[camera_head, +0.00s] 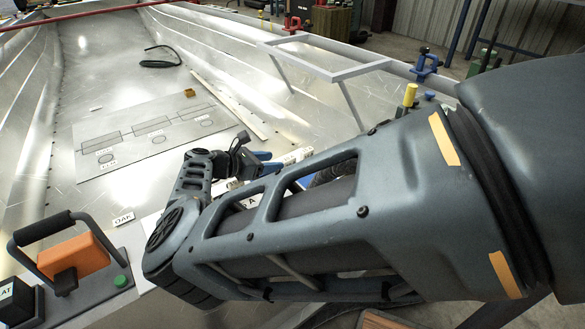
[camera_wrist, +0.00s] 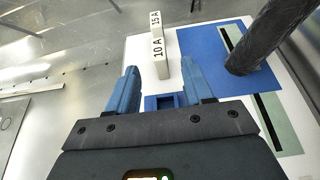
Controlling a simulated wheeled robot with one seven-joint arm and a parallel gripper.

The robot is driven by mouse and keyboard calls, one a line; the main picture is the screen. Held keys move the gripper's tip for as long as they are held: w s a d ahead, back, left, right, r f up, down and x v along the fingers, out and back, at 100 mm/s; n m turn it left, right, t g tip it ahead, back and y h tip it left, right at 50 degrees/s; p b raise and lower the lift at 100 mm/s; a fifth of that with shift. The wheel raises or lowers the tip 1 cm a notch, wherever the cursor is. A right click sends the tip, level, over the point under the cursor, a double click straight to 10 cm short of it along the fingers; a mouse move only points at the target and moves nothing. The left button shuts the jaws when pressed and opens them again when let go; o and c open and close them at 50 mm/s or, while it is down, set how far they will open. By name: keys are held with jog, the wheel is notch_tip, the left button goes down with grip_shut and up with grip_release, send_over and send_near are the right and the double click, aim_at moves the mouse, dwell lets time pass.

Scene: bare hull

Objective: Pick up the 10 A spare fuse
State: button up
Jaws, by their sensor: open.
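My gripper (camera_wrist: 157,70) is open, with its two blue fingers apart and nothing seen held between them. A white label block reading 10 A (camera_wrist: 158,48) stands just beyond the fingertips, with a 15 A label (camera_wrist: 155,20) behind it. A small blue holder with dark recesses (camera_wrist: 161,102) lies below, between the fingers and partly hidden by the gripper body. I cannot make out the 10 A spare fuse itself. In the head view my gripper (camera_head: 243,157) is small and partly hidden behind my arm.
A blue mat (camera_wrist: 205,55) with a dark cylinder (camera_wrist: 265,35) lies right of the fingers on a white board. In the head view, an orange-bodied handled device (camera_head: 75,255) is at the lower left. A flat plate with outlines (camera_head: 150,130) lies on the hull floor.

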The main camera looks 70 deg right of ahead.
aim_at(286, 159)
jog(key=shift+b+x, duration=0.3)
jog(key=shift+x, duration=3.25)
jog(key=shift+w+d+r, duration=0.1)
jog(key=shift+r, duration=0.05)
jog(key=shift+c, duration=0.5)
grip_shut()
